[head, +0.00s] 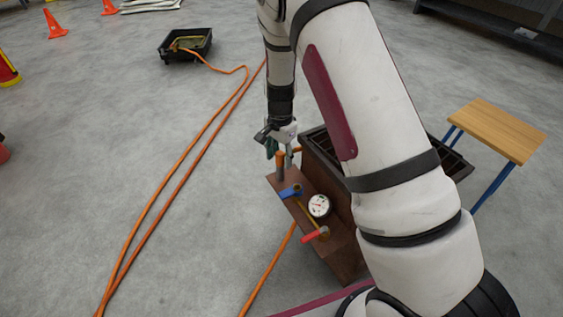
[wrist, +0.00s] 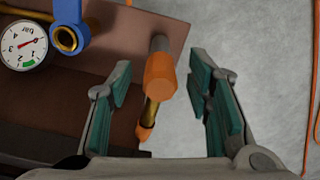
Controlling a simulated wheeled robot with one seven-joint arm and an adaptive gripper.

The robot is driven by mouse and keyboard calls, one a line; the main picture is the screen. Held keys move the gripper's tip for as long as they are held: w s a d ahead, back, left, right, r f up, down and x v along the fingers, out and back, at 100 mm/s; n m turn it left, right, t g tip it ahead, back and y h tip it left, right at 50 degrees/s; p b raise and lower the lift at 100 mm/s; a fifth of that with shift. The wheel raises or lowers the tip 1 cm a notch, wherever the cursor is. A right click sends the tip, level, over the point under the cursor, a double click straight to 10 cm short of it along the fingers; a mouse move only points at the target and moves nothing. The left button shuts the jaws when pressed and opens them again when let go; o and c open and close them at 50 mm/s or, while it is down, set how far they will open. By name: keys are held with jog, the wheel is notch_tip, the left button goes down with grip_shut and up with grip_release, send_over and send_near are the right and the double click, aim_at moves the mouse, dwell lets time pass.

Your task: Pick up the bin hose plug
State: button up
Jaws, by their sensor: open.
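An orange plug-like piece with a grey shank, which looks like the bin hose plug (head: 280,158), stands at the far end of the brown panel. It also shows in the wrist view (wrist: 160,75), between the fingers. My gripper (head: 281,147) is above it with its green-padded fingers apart. In the wrist view the gripper (wrist: 160,85) is open, with gaps on both sides of the orange piece and no contact seen. A brass fitting with an orange end (wrist: 149,112) lies just below it, partly covered.
The brown panel (head: 341,242) carries a blue valve handle (head: 290,191), a round gauge (head: 319,206) and a red lever (head: 315,235). A wooden-topped stool (head: 497,130) stands right. An orange hose (head: 190,160) runs to a black tray (head: 163,51).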

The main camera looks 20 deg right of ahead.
grip_shut()
notch_tip(320, 180, up, 10)
jog(key=p, duration=0.4)
jog(key=shift+r, duration=0.1)
